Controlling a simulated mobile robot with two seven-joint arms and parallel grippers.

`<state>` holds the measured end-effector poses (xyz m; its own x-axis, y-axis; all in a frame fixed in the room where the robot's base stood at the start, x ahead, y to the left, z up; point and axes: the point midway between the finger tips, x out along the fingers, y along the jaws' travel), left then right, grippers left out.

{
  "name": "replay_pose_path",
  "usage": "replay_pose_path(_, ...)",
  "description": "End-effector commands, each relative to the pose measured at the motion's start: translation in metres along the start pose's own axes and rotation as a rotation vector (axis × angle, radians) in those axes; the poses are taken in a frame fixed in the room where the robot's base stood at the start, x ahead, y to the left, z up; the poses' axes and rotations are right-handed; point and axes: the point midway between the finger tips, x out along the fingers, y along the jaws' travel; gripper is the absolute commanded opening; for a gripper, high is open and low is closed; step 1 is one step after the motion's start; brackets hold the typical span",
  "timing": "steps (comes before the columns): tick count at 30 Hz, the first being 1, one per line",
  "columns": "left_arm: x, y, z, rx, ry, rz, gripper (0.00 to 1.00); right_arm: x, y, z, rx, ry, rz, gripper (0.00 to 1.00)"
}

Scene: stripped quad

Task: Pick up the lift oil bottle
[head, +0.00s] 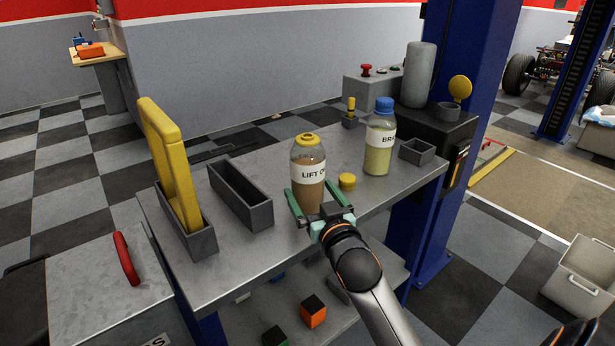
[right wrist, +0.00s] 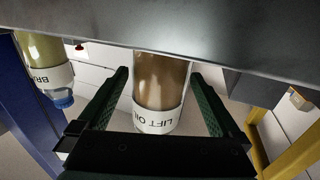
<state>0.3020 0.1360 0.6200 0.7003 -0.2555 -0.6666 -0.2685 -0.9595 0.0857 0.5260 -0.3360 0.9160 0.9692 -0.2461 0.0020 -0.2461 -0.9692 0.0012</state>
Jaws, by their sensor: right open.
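The lift oil bottle (head: 308,179) stands upright on the grey metal bench. It is clear with brown oil, a white label and a yellow cap. My right gripper (head: 321,198) is open at the front of the bottle, with a green finger on either side of its lower part. In the right wrist view, the bottle (right wrist: 160,85) shows upside down between the two open fingers (right wrist: 160,100), with a gap visible on both sides.
A second bottle (head: 379,140) with a blue cap and pale yellow liquid stands to the right. A yellow cap (head: 347,181) lies between the bottles. A grey open bin (head: 241,197) and a holder with a yellow panel (head: 172,165) are to the left. A small grey tray (head: 417,152) is at right.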

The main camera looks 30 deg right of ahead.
Motion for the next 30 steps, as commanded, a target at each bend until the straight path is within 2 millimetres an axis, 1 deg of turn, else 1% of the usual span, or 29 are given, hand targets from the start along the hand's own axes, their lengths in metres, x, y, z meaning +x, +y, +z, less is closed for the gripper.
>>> replay_pose_path(1,0.001,0.0,0.001,-0.001,0.0,-0.001,0.79,0.008,0.001,-0.002,-0.001,0.003,0.0,1.0)
replay_pose_path(3,0.002,0.0,0.002,-0.002,0.0,-0.001,0.79,0.017,0.0,-0.001,0.001,0.001,-0.001,1.0)
replay_pose_path(6,0.002,-0.001,0.002,-0.002,0.0,-0.002,0.79,0.026,0.0,-0.001,0.001,0.0,-0.001,1.0)
replay_pose_path(14,0.002,-0.001,0.002,-0.001,-0.001,-0.003,0.79,0.029,0.0,0.0,0.001,-0.002,-0.001,1.0)
replay_pose_path(17,0.002,-0.001,0.002,-0.001,-0.001,-0.003,0.79,0.029,0.0,0.0,0.001,-0.002,-0.001,0.91)
replay_pose_path(30,0.001,-0.002,0.003,0.002,-0.002,-0.003,0.79,0.028,0.0,0.0,0.001,-0.002,-0.001,0.41)
